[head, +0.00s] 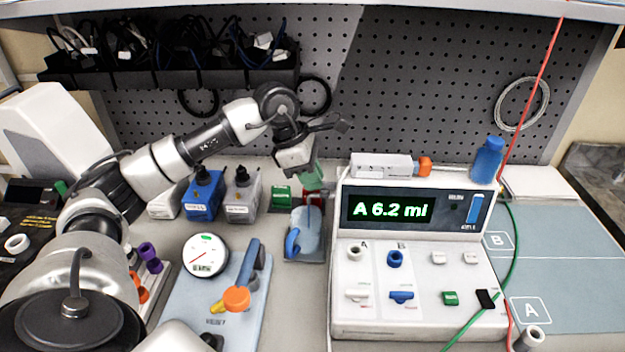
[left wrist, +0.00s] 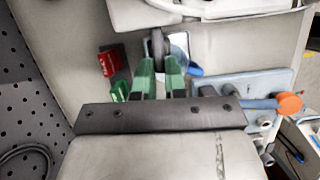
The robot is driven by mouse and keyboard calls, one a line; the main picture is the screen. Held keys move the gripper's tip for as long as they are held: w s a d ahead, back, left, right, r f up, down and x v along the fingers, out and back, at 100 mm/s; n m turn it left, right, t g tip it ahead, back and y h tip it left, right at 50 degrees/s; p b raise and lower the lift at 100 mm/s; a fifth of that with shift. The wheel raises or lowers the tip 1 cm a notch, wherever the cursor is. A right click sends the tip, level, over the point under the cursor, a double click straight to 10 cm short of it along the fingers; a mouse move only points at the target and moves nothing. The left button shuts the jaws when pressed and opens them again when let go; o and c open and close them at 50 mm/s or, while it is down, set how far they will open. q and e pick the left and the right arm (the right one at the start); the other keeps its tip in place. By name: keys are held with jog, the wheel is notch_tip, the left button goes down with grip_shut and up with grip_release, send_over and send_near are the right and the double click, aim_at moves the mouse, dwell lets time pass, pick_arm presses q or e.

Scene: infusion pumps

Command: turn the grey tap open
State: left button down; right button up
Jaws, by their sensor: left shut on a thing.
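My left gripper (head: 313,182) reaches down from the left arm to the small plate behind the light-blue valve panel, left of the pump. In the left wrist view, its green fingers (left wrist: 159,66) are shut on a dark grey upright part, which I take for the grey tap (left wrist: 157,42). In the head view the gripper is above a pale plate (head: 307,232) with a blue curved handle (head: 292,243); the grey tap cannot be clearly made out there. The blue handle also shows in the left wrist view (left wrist: 195,70), right of the fingers. My right gripper is out of view.
The white pump (head: 420,325) reads "A 6.2 ml" and stands close on the right. A valve panel (head: 185,320) with a gauge (head: 205,255) and orange knob (head: 236,298) is at front left. A red block (left wrist: 112,60) and green block (left wrist: 120,91) are near the fingers.

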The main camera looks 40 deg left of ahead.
pick_arm(q)
jog(key=shift+r+n+t, duration=0.1)
jog(key=shift+n+t, duration=0.2)
jog(key=shift+n, duration=0.2)
jog(key=c, duration=1.5)
grip_release()
jog(key=shift+o, duration=0.2)
jog(key=b+v, duration=0.1)
jog(key=v, duration=0.9)
jog(key=shift+r+b, duration=0.3)
jog(key=shift+r, duration=0.1)
jog(key=shift+a+r, duration=0.1)
jog(key=shift+a, duration=0.05)
